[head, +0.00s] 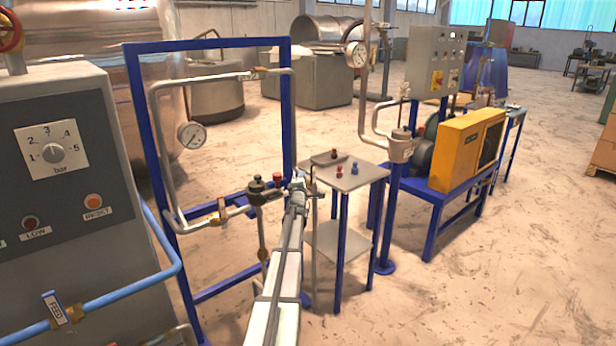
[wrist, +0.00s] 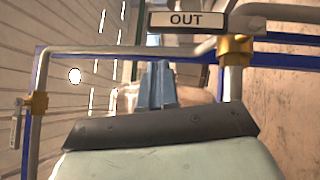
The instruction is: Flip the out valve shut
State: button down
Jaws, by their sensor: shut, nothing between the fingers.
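The out valve shows in the wrist view as a brass body (wrist: 235,48) on a grey pipe. A white plate lettered OUT (wrist: 186,19) extends to its left, crosswise to the pipe section below the brass. My gripper (wrist: 157,68) is shut and empty, its blue-grey fingers just below the plate in the picture, with a small gap in view. I cannot tell the distance in depth. In the head view my gripper (head: 298,187) is at the right side of the blue pipe frame (head: 287,110), and my arm hides the out valve there.
Another brass valve (wrist: 37,103) is at the wrist view's left. In the head view a dark knobbed valve (head: 256,186) is left of my gripper. A small grey table (head: 355,178) with small red and blue parts stands to the right.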

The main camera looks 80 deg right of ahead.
jog(key=a, duration=1)
jog(key=shift+a, duration=0.2)
jog(key=shift+w, duration=0.15)
